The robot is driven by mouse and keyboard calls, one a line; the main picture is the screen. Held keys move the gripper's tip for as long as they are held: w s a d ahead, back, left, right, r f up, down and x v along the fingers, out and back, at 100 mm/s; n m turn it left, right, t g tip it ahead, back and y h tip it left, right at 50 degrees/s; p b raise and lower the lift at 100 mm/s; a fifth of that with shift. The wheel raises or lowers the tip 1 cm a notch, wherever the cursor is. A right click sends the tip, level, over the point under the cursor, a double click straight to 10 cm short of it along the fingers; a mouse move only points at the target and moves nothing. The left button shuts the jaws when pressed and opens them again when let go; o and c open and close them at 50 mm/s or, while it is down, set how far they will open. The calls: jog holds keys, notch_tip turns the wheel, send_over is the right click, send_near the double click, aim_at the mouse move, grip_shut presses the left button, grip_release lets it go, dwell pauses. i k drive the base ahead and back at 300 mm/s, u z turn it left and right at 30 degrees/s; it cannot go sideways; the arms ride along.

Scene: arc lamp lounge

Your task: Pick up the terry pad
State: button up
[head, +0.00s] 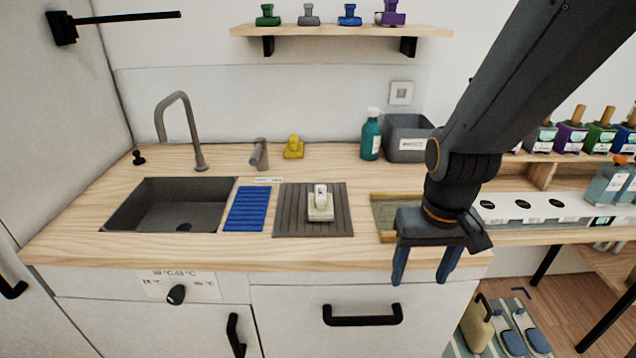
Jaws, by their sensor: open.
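A cream handled pad (320,208), the likeliest terry pad, sits on a dark ribbed board (284,222) on the counter, right of the sink. Its cloth texture is too small to tell. My gripper (421,277) is open and empty, fingers pointing down, by the counter's front edge. It is to the right of the cream pad, nearer the camera and apart from it. My arm hides part of the counter's right end.
A sink (170,206), tap (186,130) and blue ribbed mat (249,209) lie left of the board. A yellow handled block (293,148), teal bottle (371,134) and grey bin (406,140) stand behind. A wall shelf (340,31) holds several similar handled blocks.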

aim_at(320, 203)
jog(key=k, duration=1.2)
jog(key=u, duration=0.65)
jog(key=i, duration=1.8)
jog(key=z, duration=0.65)
